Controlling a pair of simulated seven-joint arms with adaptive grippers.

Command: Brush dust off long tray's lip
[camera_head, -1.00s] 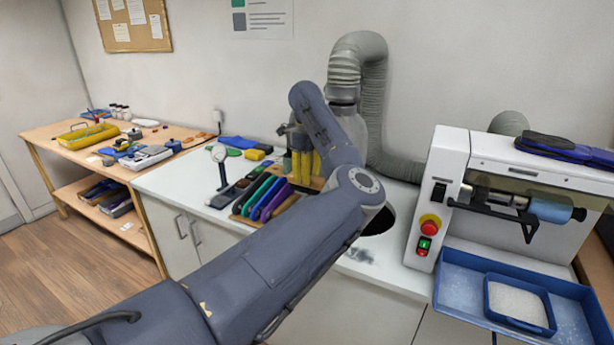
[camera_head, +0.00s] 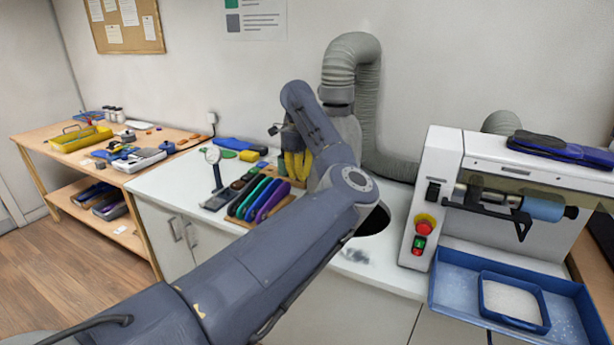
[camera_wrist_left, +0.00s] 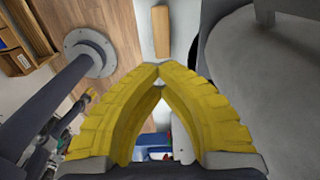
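A large shallow blue tray (camera_head: 452,285) sits below the white machine at the right of the head view. Its floor carries pale specks; whether dust lies on its lip is too small to tell. My left gripper (camera_head: 297,165) is partly hidden behind my arm, over the white counter near the coloured insoles, well left of the tray. In the left wrist view its yellow fingers (camera_wrist_left: 160,68) meet at the tips, with a gap between them lower down. A wooden bar (camera_wrist_left: 161,30) shows just beyond the tips; I cannot tell whether they touch it. My right gripper is out of view.
A smaller blue tray (camera_head: 482,306) of pale grains lies in the large one. The white machine (camera_head: 425,200) has a red button. A rack of coloured insoles (camera_head: 245,200) and a dial gauge (camera_head: 213,160) stand on the counter. A grey hose (camera_head: 365,110) rises behind my arm.

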